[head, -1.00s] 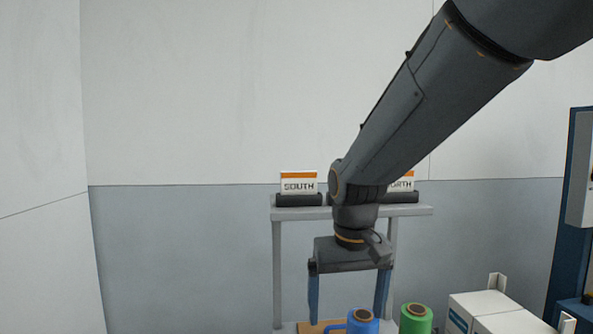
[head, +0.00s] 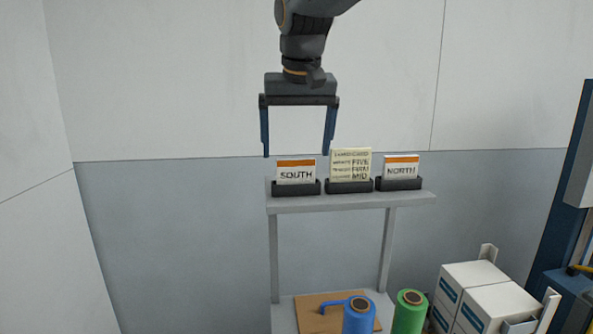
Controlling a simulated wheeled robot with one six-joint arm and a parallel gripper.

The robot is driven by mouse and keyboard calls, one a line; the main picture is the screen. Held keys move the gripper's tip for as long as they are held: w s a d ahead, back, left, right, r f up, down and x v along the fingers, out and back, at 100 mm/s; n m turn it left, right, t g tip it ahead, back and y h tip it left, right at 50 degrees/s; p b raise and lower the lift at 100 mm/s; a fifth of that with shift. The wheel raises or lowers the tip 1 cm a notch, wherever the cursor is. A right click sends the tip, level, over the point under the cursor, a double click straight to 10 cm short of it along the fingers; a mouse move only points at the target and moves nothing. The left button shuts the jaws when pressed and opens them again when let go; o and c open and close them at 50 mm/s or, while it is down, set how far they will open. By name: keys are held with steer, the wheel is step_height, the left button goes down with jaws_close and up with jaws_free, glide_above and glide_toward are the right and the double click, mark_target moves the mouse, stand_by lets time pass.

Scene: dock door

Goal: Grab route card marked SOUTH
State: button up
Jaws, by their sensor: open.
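The route card marked SOUTH (head: 296,174) is white with an orange top band. It stands upright in a dark holder (head: 296,189) at the left end of a grey shelf (head: 350,202). My gripper (head: 296,153) hangs fingers down with its two blue fingers wide apart. In the head view its fingertips appear just above the SOUTH card, one to each side. It is empty. I cannot tell its depth relative to the card.
A cream card (head: 350,162) with several lines of text and a NORTH card (head: 401,168) stand in holders to the right. Below are a blue spool (head: 358,317), a green spool (head: 408,314) and a brown board (head: 310,313). White boxes (head: 478,291) stand at right.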

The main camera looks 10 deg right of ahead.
mark_target(296, 176)
steer(key=shift+p+x, duration=0.3)
steer(key=shift+x, duration=1)
steer(key=c, duration=1.4)
steer(key=shift+r, duration=0.15)
